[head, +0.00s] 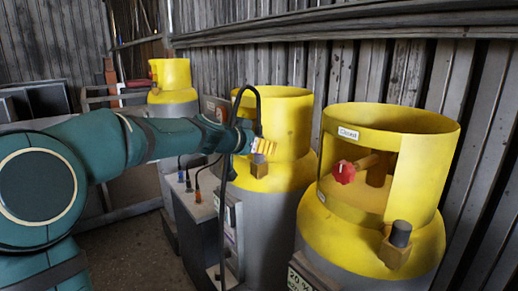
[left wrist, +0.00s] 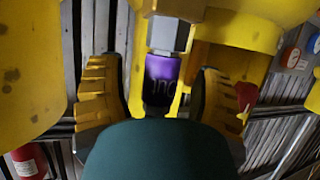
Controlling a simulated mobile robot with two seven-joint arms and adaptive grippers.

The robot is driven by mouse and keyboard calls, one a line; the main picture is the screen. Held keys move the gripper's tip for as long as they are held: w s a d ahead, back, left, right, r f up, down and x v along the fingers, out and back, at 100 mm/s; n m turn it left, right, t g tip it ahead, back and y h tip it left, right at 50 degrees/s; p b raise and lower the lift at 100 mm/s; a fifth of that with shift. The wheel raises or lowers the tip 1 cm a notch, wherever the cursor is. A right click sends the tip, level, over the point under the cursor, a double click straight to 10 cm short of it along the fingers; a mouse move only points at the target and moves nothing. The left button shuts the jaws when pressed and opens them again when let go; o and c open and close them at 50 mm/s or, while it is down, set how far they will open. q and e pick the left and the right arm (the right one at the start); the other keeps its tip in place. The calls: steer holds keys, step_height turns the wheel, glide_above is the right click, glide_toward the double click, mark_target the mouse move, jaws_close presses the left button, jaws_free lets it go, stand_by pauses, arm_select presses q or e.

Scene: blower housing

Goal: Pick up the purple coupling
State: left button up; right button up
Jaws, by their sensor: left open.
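The purple coupling (left wrist: 162,78) shows in the left wrist view, upright in the picture, with dark lettering on it. It sits against a grey hex fitting (left wrist: 168,34) on a yellow cylinder. My left gripper (left wrist: 158,88) is open, with one yellow ribbed finger on each side of the coupling and gaps on both sides. In the head view my left gripper (head: 263,147) is beside the middle yellow-topped cylinder (head: 284,115). I cannot make out the coupling there. My right gripper is not in view.
A nearer yellow-topped cylinder (head: 435,150) with a red knob (head: 344,172) stands at the right. Another cylinder (head: 172,75) stands at the back. A grey box (head: 205,215) with cable plugs and a black hose (head: 226,210) is below my left arm. Corrugated walls close the back.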

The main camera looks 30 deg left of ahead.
mark_target(259, 125)
arm_select(q)
jaws_close()
stand_by(0.3)
step_height(259, 125, up, 9)
steer(key=p, duration=0.4)
steer(key=shift+r, duration=0.55)
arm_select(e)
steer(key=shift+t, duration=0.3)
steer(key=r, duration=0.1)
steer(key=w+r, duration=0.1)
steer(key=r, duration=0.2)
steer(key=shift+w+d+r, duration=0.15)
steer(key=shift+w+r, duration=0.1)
